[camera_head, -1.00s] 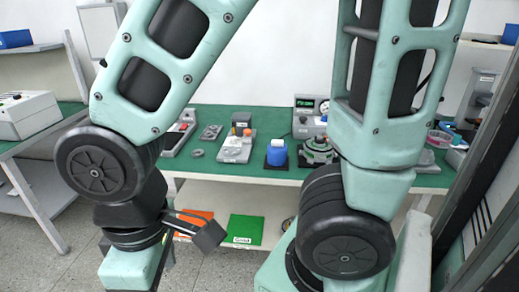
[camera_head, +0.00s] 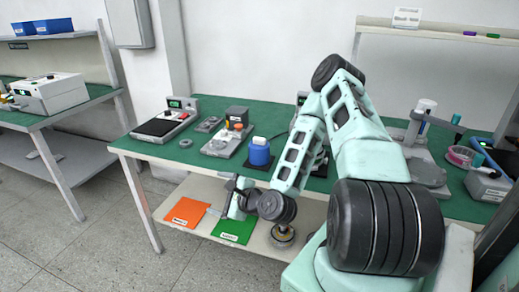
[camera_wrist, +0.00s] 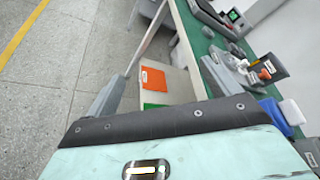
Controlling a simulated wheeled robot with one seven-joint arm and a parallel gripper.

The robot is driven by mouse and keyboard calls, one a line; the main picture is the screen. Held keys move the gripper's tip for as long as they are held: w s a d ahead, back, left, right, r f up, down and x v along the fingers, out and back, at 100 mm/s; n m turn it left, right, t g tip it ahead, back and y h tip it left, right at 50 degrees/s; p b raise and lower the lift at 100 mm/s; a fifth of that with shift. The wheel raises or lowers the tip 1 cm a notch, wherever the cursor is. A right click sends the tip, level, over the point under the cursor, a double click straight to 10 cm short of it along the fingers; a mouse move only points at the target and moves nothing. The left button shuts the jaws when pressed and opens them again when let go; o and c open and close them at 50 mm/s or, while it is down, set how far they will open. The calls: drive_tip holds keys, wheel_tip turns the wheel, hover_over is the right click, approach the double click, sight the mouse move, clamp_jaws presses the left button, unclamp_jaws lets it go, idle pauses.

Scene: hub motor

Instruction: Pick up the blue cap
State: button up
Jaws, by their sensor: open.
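My gripper (camera_head: 236,186) is below and left of the blue object, in front of the table's lower shelf. In the wrist view my gripper (camera_wrist: 165,72) has its two fingers wide apart with nothing between them.
The green tabletop (camera_head: 150,147) also carries a device with a screen (camera_head: 166,119) and a grey fixture (camera_head: 222,141). Orange (camera_head: 186,212) and green (camera_head: 233,227) sheets lie on the lower shelf. A side table (camera_head: 62,116) stands at left. Floor in front is clear.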

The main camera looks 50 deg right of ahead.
drive_tip(key=s+d+m+t+h, duration=0.1)
drive_tip(key=s+d+m+h, duration=0.2)
drive_tip(key=d+m+h, duration=0.45)
drive_tip(key=m+g+h+b, duration=0.1)
drive_tip(key=m+h, duration=0.4)
drive_tip(key=m, duration=0.5)
approach(262, 155)
drive_tip(key=b+x, duration=0.1)
drive_tip(key=b, duration=0.2)
drive_tip(key=b+x, duration=0.1)
drive_tip(key=b, duration=0.3)
drive_tip(key=b+x, duration=0.1)
drive_tip(key=b, duration=0.2)
drive_tip(key=shift+w+d+f, duration=0.15)
drive_tip(key=shift+d+f, duration=0.1)
drive_tip(key=shift+f, duration=0.05)
drive_tip(key=x, duration=0.2)
drive_tip(key=p+x, duration=0.1)
drive_tip(key=x, duration=0.1)
drive_tip(key=shift+w+r, duration=0.1)
drive_tip(key=shift+r, duration=0.2)
drive_tip(key=shift+p+x, duration=0.3)
drive_tip(key=shift+x, duration=2.65)
drive_tip(key=shift+w+a+r+y, duration=0.1)
drive_tip(key=shift+a+y, duration=0.05)
drive_tip(key=shift+y, duration=0.1)
drive_tip(key=shift+c, duration=0.2)
drive_tip(key=c, duration=1.1)
